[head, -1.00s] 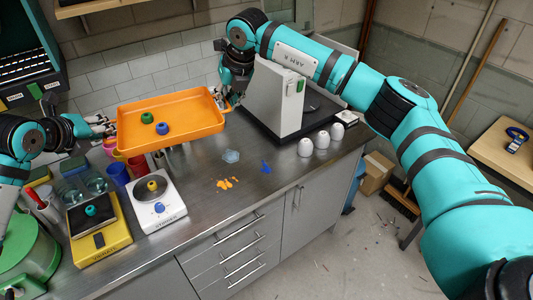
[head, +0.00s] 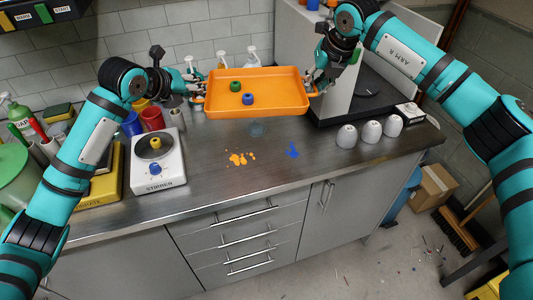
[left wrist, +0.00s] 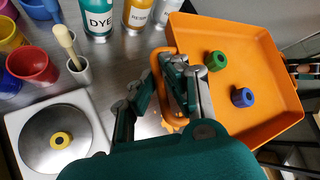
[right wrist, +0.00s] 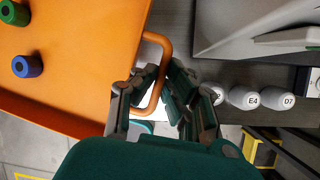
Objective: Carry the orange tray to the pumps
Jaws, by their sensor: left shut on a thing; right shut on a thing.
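The orange tray (head: 285,103) is held roughly level, apparently above the bench, and carries a green ring (head: 235,87) and a blue ring (head: 248,99). My left gripper (head: 201,92) is shut on the tray's left handle, which also shows in the left wrist view (left wrist: 157,87). My right gripper (head: 312,87) is shut on its right handle, seen in the right wrist view (right wrist: 161,69). The pump bottles stand behind the tray against the tiled wall, partly hidden by it; a white pump top (head: 252,53) shows. The left wrist view shows a DYE bottle (left wrist: 98,18) and an amber bottle (left wrist: 138,14).
A grey machine (head: 330,75) stands close to my right gripper. Several white domes (head: 371,131) sit at the right. The front middle bench (head: 215,190) is clear except for orange and blue splashes.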

